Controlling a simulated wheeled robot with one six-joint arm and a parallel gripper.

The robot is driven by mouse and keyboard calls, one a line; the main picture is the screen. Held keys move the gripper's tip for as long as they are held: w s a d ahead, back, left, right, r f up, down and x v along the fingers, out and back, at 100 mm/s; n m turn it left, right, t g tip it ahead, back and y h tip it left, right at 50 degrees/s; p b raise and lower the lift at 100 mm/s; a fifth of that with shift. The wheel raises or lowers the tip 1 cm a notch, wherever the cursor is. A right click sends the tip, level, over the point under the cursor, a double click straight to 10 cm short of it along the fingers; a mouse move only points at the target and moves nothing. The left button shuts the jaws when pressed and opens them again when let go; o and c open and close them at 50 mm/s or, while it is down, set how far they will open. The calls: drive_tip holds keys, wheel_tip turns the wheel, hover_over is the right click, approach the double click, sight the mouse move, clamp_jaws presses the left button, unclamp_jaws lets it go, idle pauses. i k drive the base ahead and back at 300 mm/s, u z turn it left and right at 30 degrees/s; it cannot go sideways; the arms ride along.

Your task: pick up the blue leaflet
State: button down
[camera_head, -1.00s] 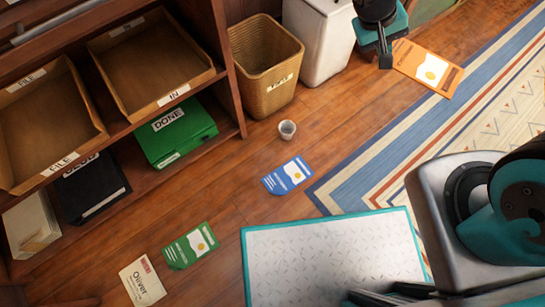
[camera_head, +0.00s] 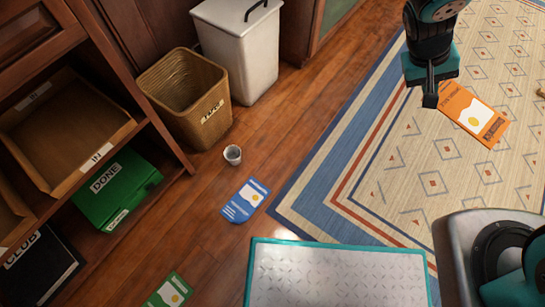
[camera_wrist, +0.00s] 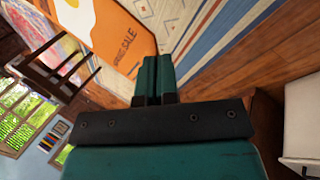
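The blue leaflet (camera_head: 241,203) lies flat on the wooden floor, left of the rug's corner and in front of a small grey cup. My gripper (camera_head: 430,98) is at the upper right, over the rug and well away from the blue leaflet. The blue leaflet is not seen in the wrist view.
The grey cup (camera_head: 232,155), a wicker bin (camera_head: 165,112) and a white lidded bin (camera_head: 240,45) stand behind the blue leaflet. A green leaflet (camera_head: 168,291) lies at the lower edge. A bookcase with a green DONE box (camera_head: 115,190) is at left. The patterned rug (camera_head: 430,180) fills the right.

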sight(242, 206)
drive_tip(key=k, duration=1.3)
drive_tip(key=u, duration=0.8)
drive_tip(key=i, duration=0.5)
drive_tip(key=u, duration=0.05)
